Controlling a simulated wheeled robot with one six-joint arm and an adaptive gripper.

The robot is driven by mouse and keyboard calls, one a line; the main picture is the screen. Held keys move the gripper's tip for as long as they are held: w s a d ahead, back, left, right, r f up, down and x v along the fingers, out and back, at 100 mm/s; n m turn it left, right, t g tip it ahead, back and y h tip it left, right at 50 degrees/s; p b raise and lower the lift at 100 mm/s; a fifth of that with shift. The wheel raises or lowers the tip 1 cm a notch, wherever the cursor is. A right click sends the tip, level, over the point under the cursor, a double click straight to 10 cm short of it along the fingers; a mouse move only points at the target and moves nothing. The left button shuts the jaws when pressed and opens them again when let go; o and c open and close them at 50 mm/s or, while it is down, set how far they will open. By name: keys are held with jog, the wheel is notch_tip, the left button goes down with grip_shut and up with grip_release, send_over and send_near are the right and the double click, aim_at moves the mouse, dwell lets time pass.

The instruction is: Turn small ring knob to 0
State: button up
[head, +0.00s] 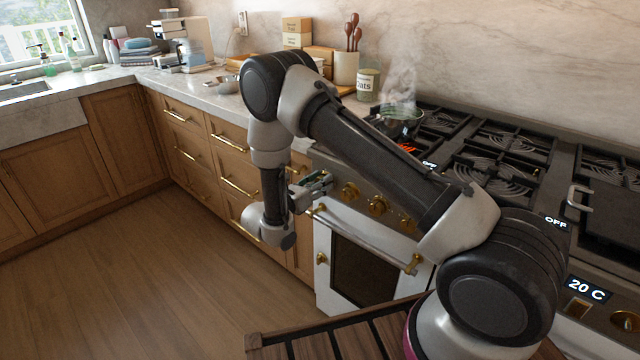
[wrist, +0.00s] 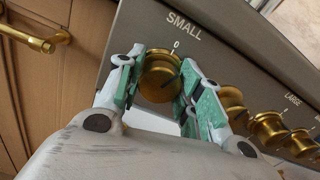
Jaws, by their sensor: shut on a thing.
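The small ring knob (wrist: 159,77) is a round brass knob on the stove's dark front panel. It sits below the printed word SMALL and a 0 mark in the wrist view.
More brass knobs (wrist: 268,130) run along the panel to the right, close to my right finger. The oven handle (head: 365,238) sticks out below the panel. Wooden drawers (head: 215,150) with brass handles stand left of the stove. The floor (head: 130,260) at left is clear.

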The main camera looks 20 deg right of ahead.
jog(key=shift+n, duration=2.2)
jog(key=o, duration=1)
jog(key=shift+o, duration=0.2)
jog(key=shift+a, duration=0.15)
jog(key=v, duration=1.1)
jog(key=shift+s+a, duration=0.25)
jog(key=shift+a, duration=0.05)
